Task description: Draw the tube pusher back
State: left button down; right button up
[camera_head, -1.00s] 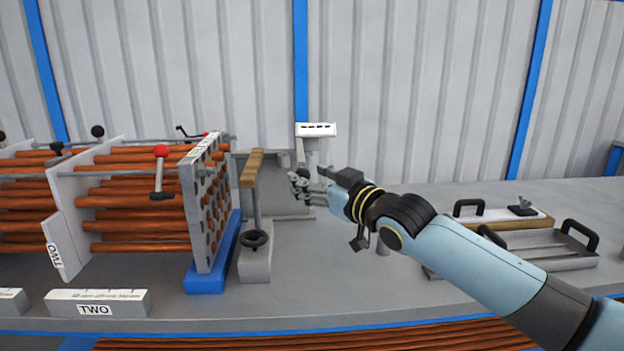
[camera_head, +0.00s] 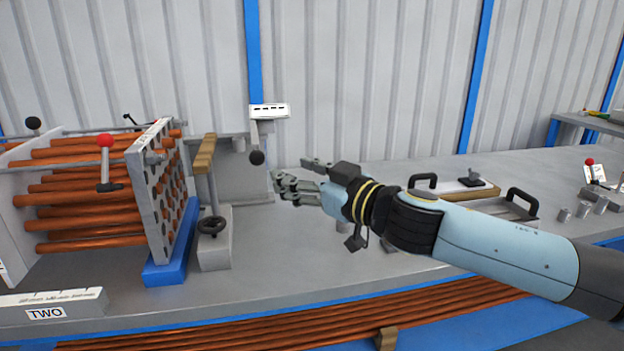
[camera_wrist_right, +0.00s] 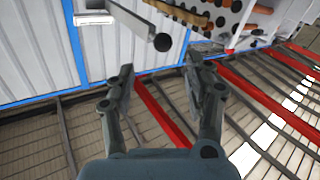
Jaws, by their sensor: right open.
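A black ball knob (camera_head: 257,158) sits below a white labelled plate (camera_head: 270,111) on a grey bracket at the back of the bench. It looks like the tube pusher's handle, but I cannot be sure. In the right wrist view the black ball (camera_wrist_right: 162,42) ends a grey rod, ahead of the fingers. My right gripper (camera_head: 292,173) is open and empty, just right of the knob in the head view and apart from it. The bundle of copper-brown tubes (camera_head: 80,200) runs into a perforated plate (camera_head: 160,195) at left. My left gripper is not in view.
A grey stand with a black handwheel (camera_head: 212,226) and a wooden-topped bar (camera_head: 204,154) stands between plate and gripper. A tray with black handles (camera_head: 490,205) lies behind my right arm. A block marked TWO (camera_head: 55,308) is at front left.

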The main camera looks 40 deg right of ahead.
jog(key=shift+s, duration=1.65)
jog(key=shift+d, duration=0.1)
